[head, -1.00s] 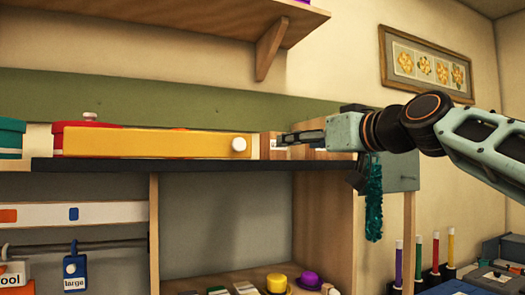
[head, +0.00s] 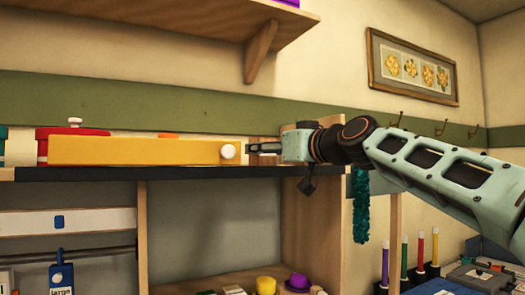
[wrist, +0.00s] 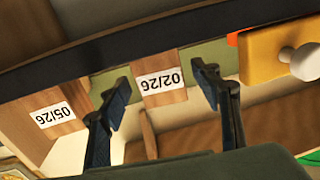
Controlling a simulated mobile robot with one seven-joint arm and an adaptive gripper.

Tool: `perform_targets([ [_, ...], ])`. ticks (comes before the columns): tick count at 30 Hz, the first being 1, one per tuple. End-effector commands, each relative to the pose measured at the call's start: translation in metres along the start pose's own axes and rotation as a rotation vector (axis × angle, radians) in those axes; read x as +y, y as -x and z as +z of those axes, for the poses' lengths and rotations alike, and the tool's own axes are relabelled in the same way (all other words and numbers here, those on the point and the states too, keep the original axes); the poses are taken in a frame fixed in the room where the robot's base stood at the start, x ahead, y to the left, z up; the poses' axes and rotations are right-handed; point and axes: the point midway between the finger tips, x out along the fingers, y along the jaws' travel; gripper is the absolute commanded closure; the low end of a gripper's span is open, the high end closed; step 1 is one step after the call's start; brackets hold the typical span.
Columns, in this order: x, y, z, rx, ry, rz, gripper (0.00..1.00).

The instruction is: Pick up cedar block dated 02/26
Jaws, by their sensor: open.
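The cedar block dated 02/26 (wrist: 172,98) is a brown wooden block with a white label, which reads upside down in the wrist view. It stands on the shelf between my gripper's two fingers (wrist: 160,80), with gaps on both sides. My gripper is open and holds nothing. A second wooden block (wrist: 70,130), labelled 05/26, is to the left in the wrist view, outside the fingers. In the head view my gripper (head: 250,147) is at the shelf front, partly covering a wooden block (head: 264,159) whose label I cannot read there.
A yellow box (head: 135,151) with a white knob (head: 228,151) is close left of my fingers in the head view. A red container (head: 74,131) is behind it. The dark shelf edge (head: 130,174) runs below. A teal fuzzy strip (head: 361,208) hangs at right.

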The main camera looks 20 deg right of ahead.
Motion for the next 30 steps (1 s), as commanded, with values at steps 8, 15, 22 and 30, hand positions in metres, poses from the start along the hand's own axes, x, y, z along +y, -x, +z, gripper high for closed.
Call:
perform_targets([
  [8, -0.002, -0.024, 0.000, -0.001, 0.001, -0.001, 0.42],
  [15, -0.001, -0.026, 0.001, 0.000, 0.001, 0.000, 0.42],
  [22, -0.001, -0.026, 0.001, 0.000, 0.001, 0.000, 0.61],
  [30, -0.001, -0.026, 0.000, 0.000, 0.000, 0.000, 0.88],
])
